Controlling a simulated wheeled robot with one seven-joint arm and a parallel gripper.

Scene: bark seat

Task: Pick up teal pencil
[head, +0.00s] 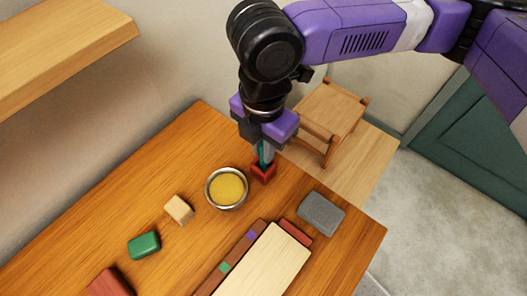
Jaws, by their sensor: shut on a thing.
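The teal pencil (263,152) shows as a thin teal strip between the fingers of my gripper (263,148). My gripper points down and is shut on the pencil, just above a small red holder (263,173) near the back edge of the wooden table. The pencil is upright. Its upper part is hidden by the gripper, and I cannot tell whether its lower end is still inside the red holder.
A bowl with yellow contents (227,188) stands close left of the holder. A grey block (321,213) lies to the right, and a pale board (266,262) in front. A beige block (179,209) and green block (144,245) lie left. A wooden chair (331,115) stands behind the table (125,190).

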